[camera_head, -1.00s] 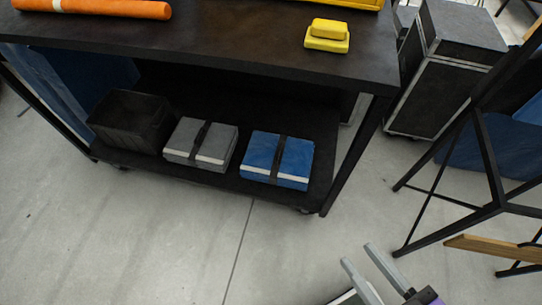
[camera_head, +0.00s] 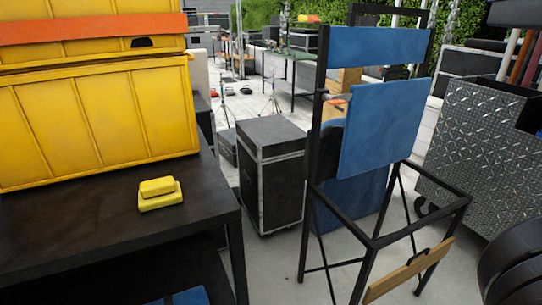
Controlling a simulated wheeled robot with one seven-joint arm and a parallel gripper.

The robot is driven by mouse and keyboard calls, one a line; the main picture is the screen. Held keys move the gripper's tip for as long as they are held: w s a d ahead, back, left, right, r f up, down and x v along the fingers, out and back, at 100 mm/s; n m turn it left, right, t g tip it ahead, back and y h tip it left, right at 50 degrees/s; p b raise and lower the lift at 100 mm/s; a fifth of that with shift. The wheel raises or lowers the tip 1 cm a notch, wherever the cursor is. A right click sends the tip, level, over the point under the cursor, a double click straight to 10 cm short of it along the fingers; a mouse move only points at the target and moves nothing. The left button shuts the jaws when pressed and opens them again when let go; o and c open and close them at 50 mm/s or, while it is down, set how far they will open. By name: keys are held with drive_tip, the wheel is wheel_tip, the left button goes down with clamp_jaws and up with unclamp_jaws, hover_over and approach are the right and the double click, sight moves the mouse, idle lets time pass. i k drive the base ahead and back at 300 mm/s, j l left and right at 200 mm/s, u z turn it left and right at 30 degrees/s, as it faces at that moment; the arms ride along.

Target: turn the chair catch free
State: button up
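The tall chair (camera_head: 372,242) stands right of centre, with a black frame and a blue cloth back band (camera_head: 376,46). A second blue panel (camera_head: 384,128) hangs tilted below the band. A wooden slat (camera_head: 410,270) with a dark loop crosses the frame low at the front. A small orange-tipped piece (camera_head: 335,100) shows by the left upright; I cannot tell if it is the catch or something behind. My gripper is out of view.
A dark table (camera_head: 90,232) at left carries a yellow case (camera_head: 95,125) and a small yellow block (camera_head: 160,194). A black road case (camera_head: 270,175) stands between table and chair. A diamond-plate box (camera_head: 480,145) is at right. Pale floor shows around the chair's legs.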

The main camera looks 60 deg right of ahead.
sight(333, 100)
drive_tip(key=z, duration=1.65)
